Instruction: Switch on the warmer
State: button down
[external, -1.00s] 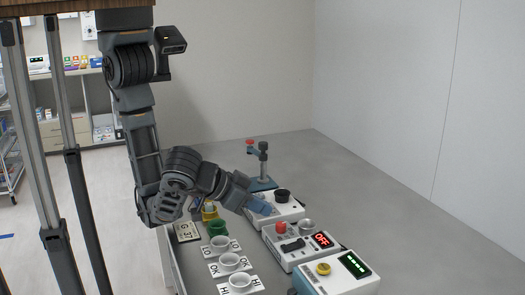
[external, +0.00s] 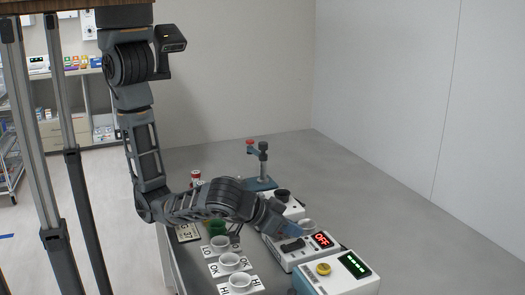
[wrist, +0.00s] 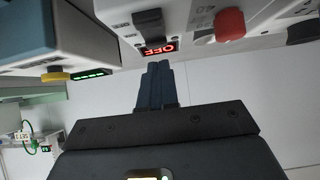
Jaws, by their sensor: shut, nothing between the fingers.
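A white unit with a red OFF display, which I take as the warmer (external: 292,262), stands in the middle of the row of devices. Its display (external: 321,240) reads OFF and also shows in the wrist view (wrist: 158,49). A black switch or lever (external: 293,245) sits beside the display. A red knob (wrist: 230,24) shows in the wrist view but is hidden by my arm in the external view. My gripper (wrist: 158,68) has its blue fingers shut and empty. It is over the unit, near the display; whether it touches anything cannot be told.
A unit with a yellow knob (external: 324,268) and green display (external: 354,264) stands at the near side. A silver cup (external: 308,225) is by my fingers. White cups (external: 240,281) on labelled cards stand at left. A stand (external: 263,165) rises at the back.

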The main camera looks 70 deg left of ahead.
jog(key=shift+w+f, duration=0.1)
jog(key=shift+f, duration=0.8)
jog(key=shift+w+r+p, duration=0.1)
jog(key=shift+p, duration=0.2)
jog(key=shift+w+g+p, duration=0.15)
jog(key=shift+g+p, duration=0.25)
jog(key=shift+p, duration=0.1)
jog(key=shift+f+b, duration=0.3)
jog(key=shift+f, duration=0.05)
jog(key=shift+s, duration=0.3)
jog(key=shift+s+f, duration=0.1)
jog(key=shift+s, duration=0.5)
